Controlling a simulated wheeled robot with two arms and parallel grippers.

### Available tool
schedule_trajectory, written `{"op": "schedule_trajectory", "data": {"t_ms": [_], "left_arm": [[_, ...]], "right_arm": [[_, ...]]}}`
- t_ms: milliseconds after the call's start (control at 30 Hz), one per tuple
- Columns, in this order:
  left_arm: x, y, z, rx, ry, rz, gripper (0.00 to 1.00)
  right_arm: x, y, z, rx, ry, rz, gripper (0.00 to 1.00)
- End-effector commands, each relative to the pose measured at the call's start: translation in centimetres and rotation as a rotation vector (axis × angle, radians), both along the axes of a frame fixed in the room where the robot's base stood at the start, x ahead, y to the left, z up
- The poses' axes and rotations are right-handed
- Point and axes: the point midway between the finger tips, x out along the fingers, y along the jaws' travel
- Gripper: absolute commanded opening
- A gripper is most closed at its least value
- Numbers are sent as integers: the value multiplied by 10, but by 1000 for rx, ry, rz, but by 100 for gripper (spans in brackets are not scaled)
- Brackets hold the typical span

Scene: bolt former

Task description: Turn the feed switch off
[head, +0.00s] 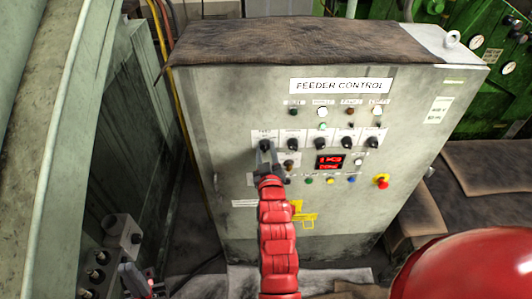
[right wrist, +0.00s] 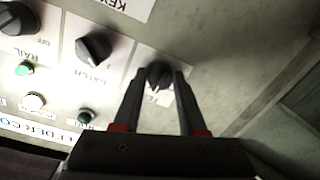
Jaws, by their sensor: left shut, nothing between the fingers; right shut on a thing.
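The grey feeder control cabinet (head: 225,110) stands in the middle of the head view. The feed switch (right wrist: 160,72) is a black rotary knob, the leftmost of a row of knobs under the white FEEDER CONTROL sign (head: 340,86). My right gripper (head: 265,148) reaches up to it and covers part of it. In the right wrist view, the fingers of my right gripper (right wrist: 160,76) stand on both sides of the knob, shut on it. Its exact pointer position is hard to tell. My left gripper (head: 138,282) is low at the far left, shut and empty, partly cut off.
The batch knob (right wrist: 93,47) sits close beside the feed switch. More knobs, lamps, a red digital display (head: 330,162) and a red emergency stop (head: 381,181) share the panel. A grey box with buttons (head: 120,232) stands at lower left. Green machinery (head: 495,50) is at upper right.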

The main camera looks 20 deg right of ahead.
Motion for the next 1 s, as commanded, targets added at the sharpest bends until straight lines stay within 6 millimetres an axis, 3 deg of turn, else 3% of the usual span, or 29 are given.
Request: {"op": "schedule_trajectory", "data": {"t_ms": [300,767,800,967,1000], "left_arm": [[0,0,-8,0,0,0,0],[0,0,-8,0,0,0,0],[0,0,-8,0,0,0,0],[0,0,-8,0,0,0,0],[0,0,-8,0,0,0,0]], "right_arm": [[0,0,-1,-102,31,0,0],[0,0,0,-117,36,1,0],[0,0,0,-116,36,1,43],[0,0,0,-116,35,1,71],[0,0,0,-116,35,1,71]]}}
